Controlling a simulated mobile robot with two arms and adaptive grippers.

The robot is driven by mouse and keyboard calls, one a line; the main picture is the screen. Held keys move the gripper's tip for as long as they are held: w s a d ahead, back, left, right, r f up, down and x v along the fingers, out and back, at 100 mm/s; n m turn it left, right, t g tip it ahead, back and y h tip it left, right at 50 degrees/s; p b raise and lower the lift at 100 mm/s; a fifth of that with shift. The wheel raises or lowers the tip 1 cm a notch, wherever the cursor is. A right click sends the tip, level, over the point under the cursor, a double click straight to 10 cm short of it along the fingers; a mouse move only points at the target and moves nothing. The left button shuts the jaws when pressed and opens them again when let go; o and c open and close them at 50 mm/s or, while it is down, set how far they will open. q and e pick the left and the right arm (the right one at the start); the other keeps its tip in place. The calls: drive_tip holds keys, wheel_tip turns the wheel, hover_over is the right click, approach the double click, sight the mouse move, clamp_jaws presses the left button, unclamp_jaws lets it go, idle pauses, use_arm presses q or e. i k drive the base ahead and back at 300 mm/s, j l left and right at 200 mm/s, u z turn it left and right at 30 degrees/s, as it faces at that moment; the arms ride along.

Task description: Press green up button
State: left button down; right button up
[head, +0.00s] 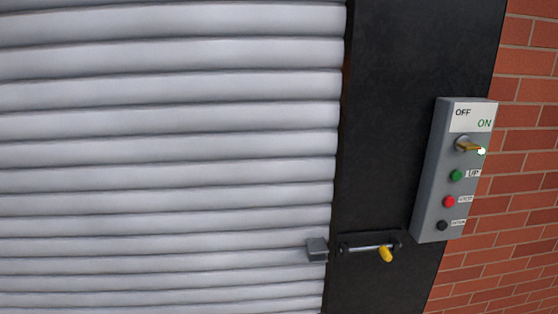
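The green up button (456,175) is on a grey control box (427,190) at the right of the head view, with a label reading UP beside it. Above it is a brass-coloured switch lever (468,146) with a pale tip, under a plate marked OFF and ON; the lever points right, below the word ON. Below the green button are a red button (449,201) and a black button (442,225). Neither of my grippers shows in this view.
A closed grey roller shutter (170,150) fills the left and middle. A dark metal door post (415,60) carries a sliding bolt (368,248) with a yellow handle (386,254), near a grey bracket (317,249) at the shutter's edge. A brick wall (520,210) stands at the right.

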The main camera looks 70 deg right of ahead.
sight(456, 176)
drive_tip(key=z, duration=3.2)
